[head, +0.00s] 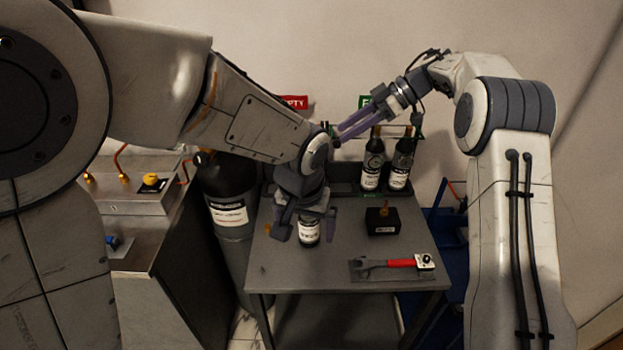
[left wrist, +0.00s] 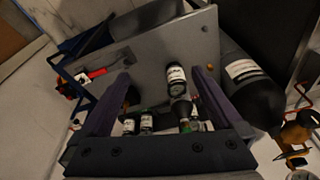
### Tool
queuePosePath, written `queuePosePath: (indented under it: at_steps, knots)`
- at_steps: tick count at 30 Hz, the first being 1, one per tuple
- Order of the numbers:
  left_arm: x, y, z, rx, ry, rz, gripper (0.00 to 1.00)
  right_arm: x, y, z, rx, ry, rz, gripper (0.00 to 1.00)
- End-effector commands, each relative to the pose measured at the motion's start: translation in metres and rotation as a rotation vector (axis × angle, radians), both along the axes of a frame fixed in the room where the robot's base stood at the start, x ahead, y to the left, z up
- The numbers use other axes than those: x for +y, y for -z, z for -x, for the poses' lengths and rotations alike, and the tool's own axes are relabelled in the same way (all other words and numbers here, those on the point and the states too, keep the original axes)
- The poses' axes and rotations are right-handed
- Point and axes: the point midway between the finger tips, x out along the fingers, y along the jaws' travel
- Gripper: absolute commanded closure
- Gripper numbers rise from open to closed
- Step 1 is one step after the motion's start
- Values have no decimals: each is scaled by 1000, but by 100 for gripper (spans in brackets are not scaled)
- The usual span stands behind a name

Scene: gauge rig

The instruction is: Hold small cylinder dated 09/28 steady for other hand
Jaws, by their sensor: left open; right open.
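A small dark cylinder with a white label (head: 309,231) stands on the grey table beneath my left gripper (head: 305,220). The date on its label is too small to read. In the left wrist view the cylinder (left wrist: 176,76) shows between the two spread fingers of my left gripper (left wrist: 163,76), nearer the right one. My left gripper is open, and its wrist hides the cylinder's top in the head view. My right gripper (head: 335,136) is open and empty, at the back near the rack's cylinders and apart from the small cylinder.
Two labelled cylinders (head: 372,167) (head: 400,165) stand in the rack at the table's back. A black block (head: 382,221) and a red-handled wrench (head: 390,263) lie on the table's right side. A large dark cylinder (head: 229,190) stands left of the table.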

Motion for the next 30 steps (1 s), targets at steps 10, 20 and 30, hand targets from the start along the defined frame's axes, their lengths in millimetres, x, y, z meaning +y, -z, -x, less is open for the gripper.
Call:
queuePosePath:
  at_steps: [10,20,30]
  knots:
    - [-5,39,-129,-136,-232,38,0,0,0,0,-1,0,-1,50]
    - [-5,65,-153,-153,-262,47,0,0,0,0,-1,0,-1,50]
    - [-5,120,-175,-153,-261,47,0,0,0,0,-1,0,-1,50]
